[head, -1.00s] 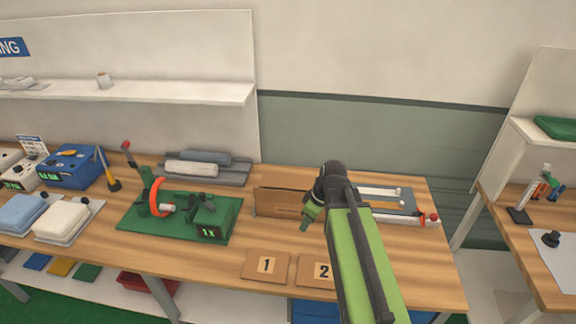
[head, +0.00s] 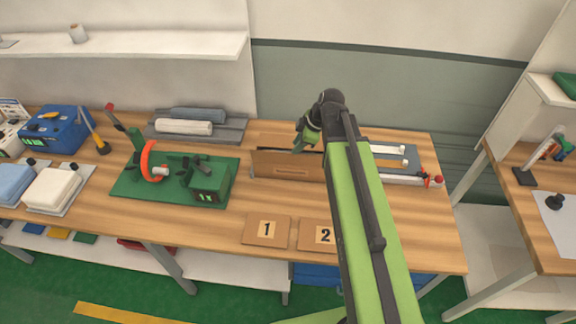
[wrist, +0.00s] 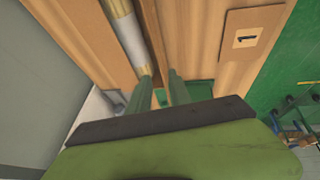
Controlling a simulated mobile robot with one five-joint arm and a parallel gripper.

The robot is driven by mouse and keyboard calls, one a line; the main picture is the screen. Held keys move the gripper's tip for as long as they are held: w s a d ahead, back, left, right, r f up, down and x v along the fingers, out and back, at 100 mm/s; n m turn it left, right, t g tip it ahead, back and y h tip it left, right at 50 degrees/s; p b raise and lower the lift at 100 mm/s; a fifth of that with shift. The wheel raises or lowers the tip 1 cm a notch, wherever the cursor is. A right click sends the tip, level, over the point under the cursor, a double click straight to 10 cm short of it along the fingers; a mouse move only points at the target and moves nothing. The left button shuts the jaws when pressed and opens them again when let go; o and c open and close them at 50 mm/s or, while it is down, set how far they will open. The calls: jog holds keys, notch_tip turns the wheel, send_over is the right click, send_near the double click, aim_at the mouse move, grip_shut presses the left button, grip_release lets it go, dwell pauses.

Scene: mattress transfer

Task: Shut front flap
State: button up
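A low brown cardboard box (head: 287,166) stands on the wooden table, its front panel upright with a narrow slot. My gripper (head: 298,148) is over the top edge of this panel, pointing down, and my arm hides the box's right part. In the wrist view my gripper's two dark green fingers (wrist: 160,80) are apart, with a brown panel edge (wrist: 152,40) running up from between them. I cannot tell whether they touch it. A white roll with gold-coloured ends (wrist: 130,38) lies beside that edge.
Cards marked 1 (head: 267,230) and 2 (head: 316,235) lie in front of the box. A green board with a fixture (head: 125,188) stands left, grey and white rolls (head: 184,128) behind it. A grey tray with white strips (head: 405,152) lies right.

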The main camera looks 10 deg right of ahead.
aim_at(288, 158)
jog(key=b+x, duration=0.7)
jog(key=x, duration=0.2)
jog(key=shift+a+f, duration=0.2)
jog(key=shift+f, duration=0.2)
grip_shut()
jog(key=shift+s, duration=0.1)
dwell(0.6)
